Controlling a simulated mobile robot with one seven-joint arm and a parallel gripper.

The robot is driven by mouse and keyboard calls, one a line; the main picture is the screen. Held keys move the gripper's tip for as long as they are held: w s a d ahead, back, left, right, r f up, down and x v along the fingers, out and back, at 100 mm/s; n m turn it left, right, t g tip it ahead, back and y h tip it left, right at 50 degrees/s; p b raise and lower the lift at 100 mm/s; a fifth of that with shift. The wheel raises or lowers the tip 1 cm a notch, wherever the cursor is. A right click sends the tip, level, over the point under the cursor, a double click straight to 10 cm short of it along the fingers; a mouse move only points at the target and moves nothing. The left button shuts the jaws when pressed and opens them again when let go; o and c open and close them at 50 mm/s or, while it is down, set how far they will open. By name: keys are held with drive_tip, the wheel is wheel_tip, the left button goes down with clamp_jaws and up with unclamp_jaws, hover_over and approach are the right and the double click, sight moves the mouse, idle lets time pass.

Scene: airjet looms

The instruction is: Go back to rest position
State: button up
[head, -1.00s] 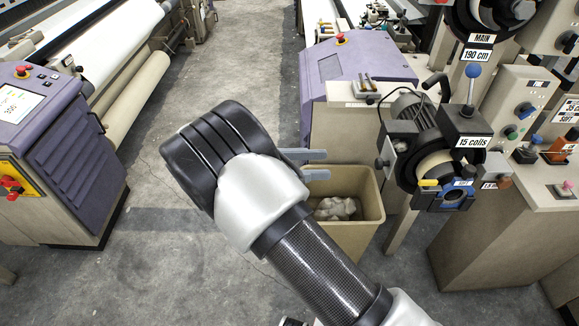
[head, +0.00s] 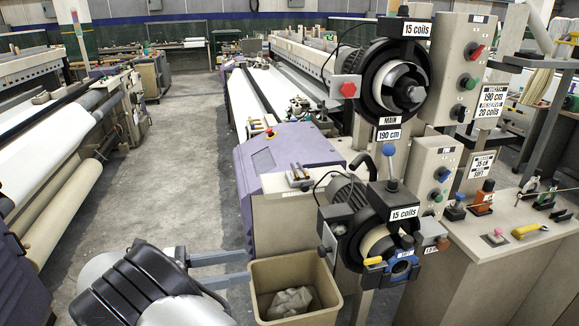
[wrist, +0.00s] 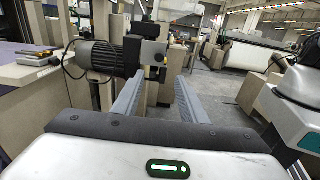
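My gripper (head: 249,268) is at the lower left of the head view, its two grey fingers pointing right, apart, beside and near the rim of the beige waste bin. In the wrist view my gripper (wrist: 158,88) shows both fingers spread with nothing between them. The gripper is open and empty. The dark gripper body and white wrist are at the lower edge of the head view; the rest of my arm is mostly out of that view.
A beige bin (head: 262,305) holds pale waste. The purple-topped loom end (head: 290,150) and the feeder unit labelled 15 coils (head: 345,195) stand right of my gripper. A counter with tools (head: 520,250) is at the right. The grey aisle floor (head: 185,165) is clear.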

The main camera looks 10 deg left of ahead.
drive_tip(key=w+d+r+m+g+y+p, duration=0.1)
drive_tip(key=d+r+m+g+y, duration=0.35)
drive_tip(key=d, duration=0.55)
drive_tip(key=d+r+m+g+y, duration=0.35)
drive_tip(key=d+r, duration=0.25)
drive_tip(key=d, duration=0.5)
drive_tip(key=s+d+r+m+t+y, duration=0.3)
drive_tip(key=s+d+m+y, duration=0.1)
drive_tip(key=s+d+m, duration=0.1)
drive_tip(key=s+d+r+m+t+y+p, duration=0.1)
drive_tip(key=s+d+r+m+t+y, duration=0.2)
drive_tip(key=s+m, duration=0.5)
drive_tip(key=d+m+t+y, duration=0.1)
drive_tip(key=d, duration=0.1)
drive_tip(key=shift+s+d+y, duration=0.25)
drive_tip(key=shift+d+y, duration=0.05)
drive_tip(key=shift+d, duration=0.05)
